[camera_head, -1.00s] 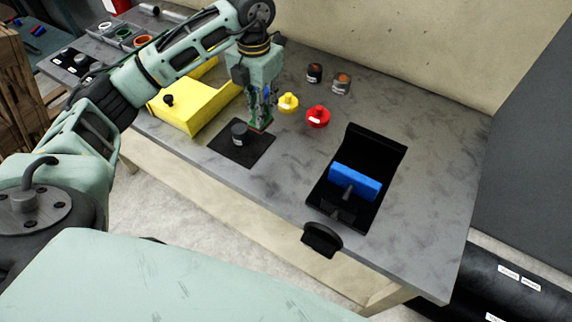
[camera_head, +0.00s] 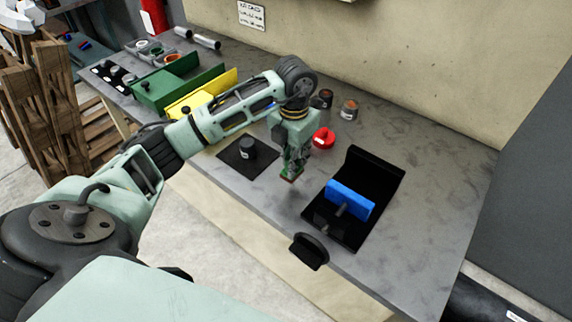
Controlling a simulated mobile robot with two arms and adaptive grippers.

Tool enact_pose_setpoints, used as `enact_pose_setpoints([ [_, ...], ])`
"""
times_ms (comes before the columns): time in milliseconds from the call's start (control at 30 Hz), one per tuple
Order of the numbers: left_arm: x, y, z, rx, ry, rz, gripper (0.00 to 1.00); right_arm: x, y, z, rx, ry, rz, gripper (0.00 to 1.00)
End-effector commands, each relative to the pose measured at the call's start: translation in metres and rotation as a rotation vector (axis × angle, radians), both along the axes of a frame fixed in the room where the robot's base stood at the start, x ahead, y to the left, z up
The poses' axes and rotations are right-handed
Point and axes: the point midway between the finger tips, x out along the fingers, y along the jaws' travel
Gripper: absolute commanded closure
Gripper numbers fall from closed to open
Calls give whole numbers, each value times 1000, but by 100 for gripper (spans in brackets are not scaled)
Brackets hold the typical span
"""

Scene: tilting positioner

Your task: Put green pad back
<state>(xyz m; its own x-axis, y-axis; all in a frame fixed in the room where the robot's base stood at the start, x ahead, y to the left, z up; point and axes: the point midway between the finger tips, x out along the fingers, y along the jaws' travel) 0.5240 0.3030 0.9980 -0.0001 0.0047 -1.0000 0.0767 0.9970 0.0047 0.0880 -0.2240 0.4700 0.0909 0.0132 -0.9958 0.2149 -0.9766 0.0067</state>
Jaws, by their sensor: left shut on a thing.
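My left gripper (camera_head: 291,168) is in the middle of the head view, above the grey bench top between the black mat and the black tilting positioner. It points down and is shut on a small green piece with a brownish lower edge, which looks like the green pad (camera_head: 290,177). The fingers hide most of it. The black positioner (camera_head: 375,178) stands to the right, with a blue block (camera_head: 350,200) on it and a black handle (camera_head: 309,251) at the bench's front edge. My right gripper is not in view.
A red knob-shaped piece (camera_head: 323,139) and small jars (camera_head: 349,109) are behind the gripper. Bench is clear right of the positioner.

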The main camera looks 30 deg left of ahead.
Motion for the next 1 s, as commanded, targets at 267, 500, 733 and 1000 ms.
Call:
enact_pose_setpoints([
  [267,4,23,-17,-2,0,-1,100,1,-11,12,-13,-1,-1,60],
  [500,4,23,-49,-2,0,-1,100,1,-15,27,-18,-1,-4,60],
  [733,4,23,-55,-1,-2,-2,100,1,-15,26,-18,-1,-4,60],
  [1000,4,23,-58,0,-1,-2,76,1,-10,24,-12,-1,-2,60],
])
